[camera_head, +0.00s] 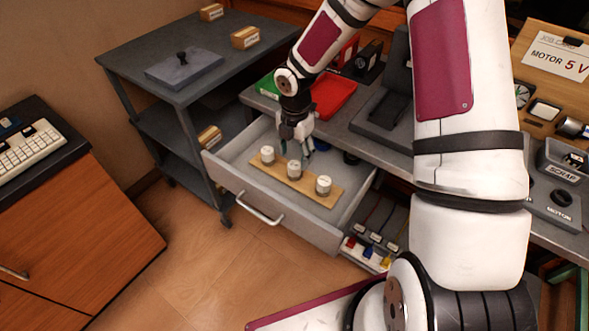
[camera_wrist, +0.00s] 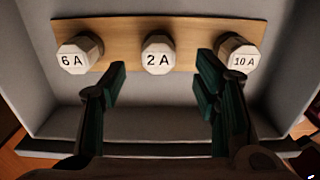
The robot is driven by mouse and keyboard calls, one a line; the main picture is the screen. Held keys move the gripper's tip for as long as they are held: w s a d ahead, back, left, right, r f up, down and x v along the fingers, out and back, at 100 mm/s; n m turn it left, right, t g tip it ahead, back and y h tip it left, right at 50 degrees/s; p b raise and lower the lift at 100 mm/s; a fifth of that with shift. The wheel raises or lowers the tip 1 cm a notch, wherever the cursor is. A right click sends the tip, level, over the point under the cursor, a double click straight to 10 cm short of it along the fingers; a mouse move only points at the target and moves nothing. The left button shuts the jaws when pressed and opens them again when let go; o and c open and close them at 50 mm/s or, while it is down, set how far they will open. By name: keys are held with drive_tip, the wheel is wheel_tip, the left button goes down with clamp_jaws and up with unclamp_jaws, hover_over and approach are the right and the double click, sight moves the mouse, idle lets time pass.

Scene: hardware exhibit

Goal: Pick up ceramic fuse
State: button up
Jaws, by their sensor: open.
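Three white ceramic fuses stand in a row on a wooden strip (camera_wrist: 122,29) inside an open drawer. In the wrist view they are labelled 6 A (camera_wrist: 73,60), 2 A (camera_wrist: 158,58) and 10 A (camera_wrist: 238,62). The head view shows the same row, with a left fuse (camera_head: 267,154), a middle fuse (camera_head: 294,170) and a right fuse (camera_head: 323,185). My gripper (camera_wrist: 162,78) is open and empty above the drawer. Its fingers point toward the row, with the 2 A fuse centred between them. In the head view my gripper (camera_head: 303,150) is over the back part of the drawer.
The grey drawer (camera_head: 234,190) is pulled out, and its walls surround the fuses. A grey cart (camera_head: 120,65) stands to the left. A red tray (camera_head: 333,92) and a dark device lie on the bench behind. Coloured connectors (camera_head: 368,248) sit right of the drawer.

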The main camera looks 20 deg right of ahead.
sight(295, 165)
drive_tip(key=shift+w+f+b, duration=0.1)
drive_tip(key=shift+f+b, duration=0.2)
drive_tip(key=shift+f, duration=2.55)
drive_tip(key=c, duration=1.2)
